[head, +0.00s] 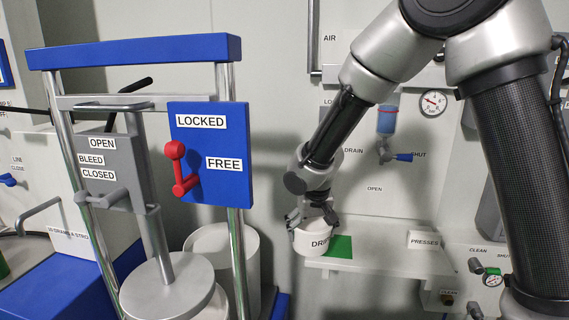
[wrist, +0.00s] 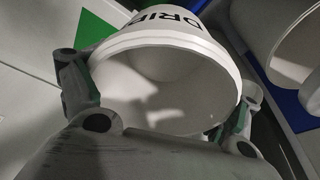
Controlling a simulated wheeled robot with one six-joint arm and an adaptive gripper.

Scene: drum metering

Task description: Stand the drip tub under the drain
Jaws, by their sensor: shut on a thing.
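The drip tub (head: 311,239) is a small white tub with dark lettering that begins "DRI". My gripper (head: 311,214) is shut on it from above, by its rim. In the wrist view the tub (wrist: 170,85) fills the middle, open and empty inside, between the fingers of my gripper (wrist: 160,100). The tub is at the left end of a white shelf (head: 375,262), beside a green patch (head: 340,247). I cannot tell whether it touches the shelf. The drain, with a blue handle (head: 404,157) beside the word "SHUT", is on the wall above and right of the tub.
A press frame with a blue top beam (head: 135,52) and a red lever (head: 179,168) stands at the left. White drums (head: 238,255) stand behind it, left of the tub. A "PRESSES" box (head: 423,240) sits on the shelf's right part. The shelf between is clear.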

